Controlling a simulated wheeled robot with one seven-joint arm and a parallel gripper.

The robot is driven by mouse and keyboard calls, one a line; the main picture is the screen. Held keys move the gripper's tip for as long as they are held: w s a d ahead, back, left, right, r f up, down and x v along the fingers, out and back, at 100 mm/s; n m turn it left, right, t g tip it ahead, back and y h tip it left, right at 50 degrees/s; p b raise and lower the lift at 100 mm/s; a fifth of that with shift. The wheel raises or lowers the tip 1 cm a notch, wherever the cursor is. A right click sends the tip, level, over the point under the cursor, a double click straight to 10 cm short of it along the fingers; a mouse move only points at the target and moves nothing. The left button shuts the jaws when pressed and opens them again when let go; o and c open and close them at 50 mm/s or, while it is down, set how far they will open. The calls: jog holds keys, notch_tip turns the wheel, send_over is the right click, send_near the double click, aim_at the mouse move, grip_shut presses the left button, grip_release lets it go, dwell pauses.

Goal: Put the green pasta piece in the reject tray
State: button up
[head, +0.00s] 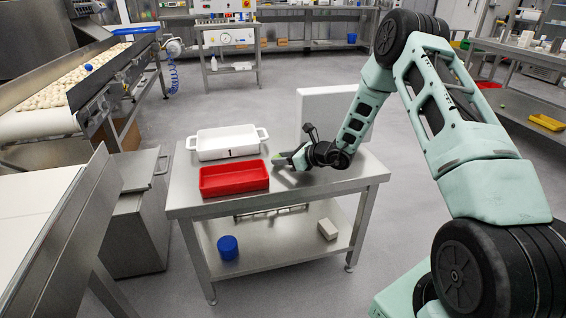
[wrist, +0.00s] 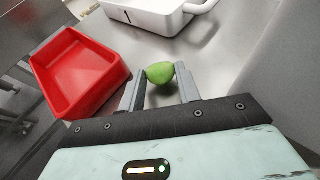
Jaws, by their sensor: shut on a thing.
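The green pasta piece (wrist: 160,72) is between the fingertips of my gripper (wrist: 162,78) in the wrist view, and the gripper is shut on it. In the head view my gripper (head: 282,160) is over the steel table, just right of the red tray, and the pasta piece is too small to make out clearly. The red tray (head: 235,190) stands empty near the table's front left. It also shows in the wrist view (wrist: 80,72), left of the gripper and apart from it. I see no label on it.
A white dish with handles (head: 228,152), marked 1, stands behind the red tray on the steel table (head: 300,197). A pale upright panel (head: 315,105) stands behind my gripper. A conveyor with pasta (head: 75,85) is at the left. The table's right part is clear.

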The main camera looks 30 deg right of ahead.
jog(key=shift+f, duration=0.4)
jog(key=shift+f, duration=0.2)
jog(key=o, duration=0.9)
jog(key=shift+o, duration=0.2)
jog(key=shift+r, duration=0.15)
